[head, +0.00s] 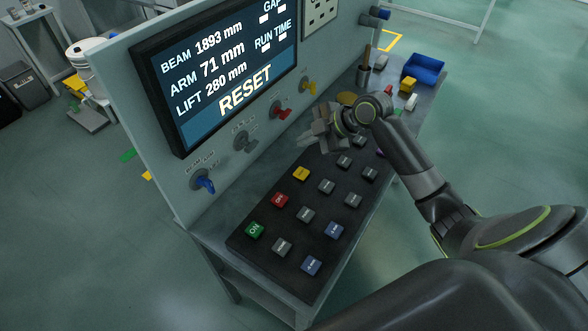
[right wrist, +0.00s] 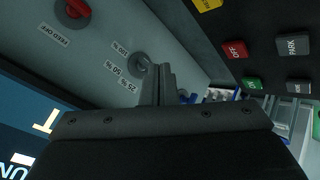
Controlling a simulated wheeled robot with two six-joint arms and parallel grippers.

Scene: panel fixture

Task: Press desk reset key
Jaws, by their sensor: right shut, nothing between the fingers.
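The desk key panel (head: 262,243) is a black slab with several square keys. A yellow key (head: 301,174) sits in its left row, beyond a red OFF key (head: 279,200) and a green ON key (head: 254,230). The yellow key also shows, cut off at the top edge, in the right wrist view (right wrist: 207,4); its lettering is only partly readable. My right gripper (head: 314,138) is shut and empty, above the desk beyond the yellow key, near the upright panel. It shows no contact with any key.
The upright panel carries blue, grey, red (head: 282,113) and yellow knobs close to my right gripper. A blue bin (head: 424,69), a cup with a wooden handle (head: 363,76) and small blocks stand at the desk's far end.

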